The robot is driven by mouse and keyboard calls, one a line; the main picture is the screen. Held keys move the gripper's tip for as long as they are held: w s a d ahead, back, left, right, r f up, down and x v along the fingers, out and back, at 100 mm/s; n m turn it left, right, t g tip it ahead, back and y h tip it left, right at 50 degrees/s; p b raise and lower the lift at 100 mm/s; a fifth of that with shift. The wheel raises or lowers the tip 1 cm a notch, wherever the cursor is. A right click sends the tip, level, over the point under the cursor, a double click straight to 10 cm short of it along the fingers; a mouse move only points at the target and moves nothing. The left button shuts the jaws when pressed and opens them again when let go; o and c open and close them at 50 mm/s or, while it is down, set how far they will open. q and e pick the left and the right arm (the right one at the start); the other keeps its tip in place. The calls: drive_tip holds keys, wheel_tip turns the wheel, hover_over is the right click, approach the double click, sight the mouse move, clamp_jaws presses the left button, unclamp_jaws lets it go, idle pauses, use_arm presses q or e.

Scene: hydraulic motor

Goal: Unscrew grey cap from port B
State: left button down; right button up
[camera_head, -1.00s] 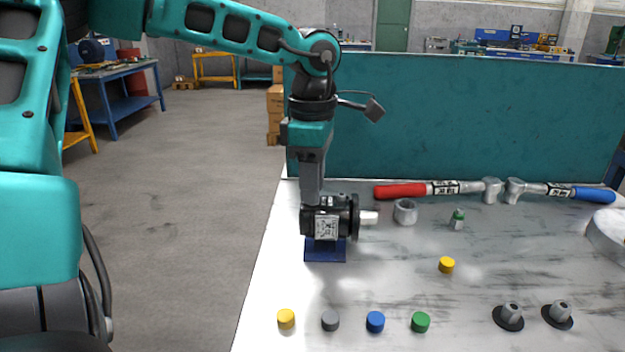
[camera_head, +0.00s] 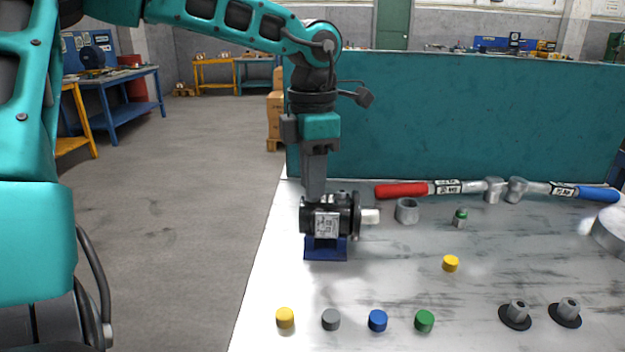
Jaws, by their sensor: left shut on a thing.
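The hydraulic motor (camera_head: 327,220) is a black body with a white label and a silver shaft pointing right. It sits on a blue stand (camera_head: 325,250) near the table's left edge. My left gripper (camera_head: 315,193) points straight down at the top of the motor, its fingers shut. What they hold at the motor's top is hidden, so I cannot make out the grey cap on port B there. A loose grey cap (camera_head: 331,319) stands on the table in the front row. My right gripper is not in view.
Yellow (camera_head: 285,317), blue (camera_head: 377,320) and green (camera_head: 424,320) caps stand in front, another yellow cap (camera_head: 450,263) mid-table. A grey ring (camera_head: 406,210), a green-topped fitting (camera_head: 460,218), red-handled (camera_head: 402,190) and blue-handled (camera_head: 598,194) tools lie behind. A teal panel (camera_head: 450,120) closes the back.

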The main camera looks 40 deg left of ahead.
use_arm(q)
drive_tip(key=shift+f+n+b, duration=0.1)
drive_tip(key=shift+n+b, duration=0.35)
drive_tip(key=shift+n, duration=0.35)
drive_tip(key=n, duration=0.3)
drive_tip(key=shift+b, duration=0.3)
drive_tip(key=c, duration=1.2)
unclamp_jaws()
drive_tip(key=m, duration=0.1)
drive_tip(key=m+p, duration=0.1)
drive_tip(key=m, duration=0.1)
drive_tip(key=shift+r+m+p, duration=0.25)
drive_tip(key=shift+m+p, duration=0.15)
drive_tip(key=m+p, duration=0.1)
drive_tip(key=m, duration=0.5)
drive_tip(key=shift+f+m+p, duration=0.15)
drive_tip(key=shift+m+p, duration=0.25)
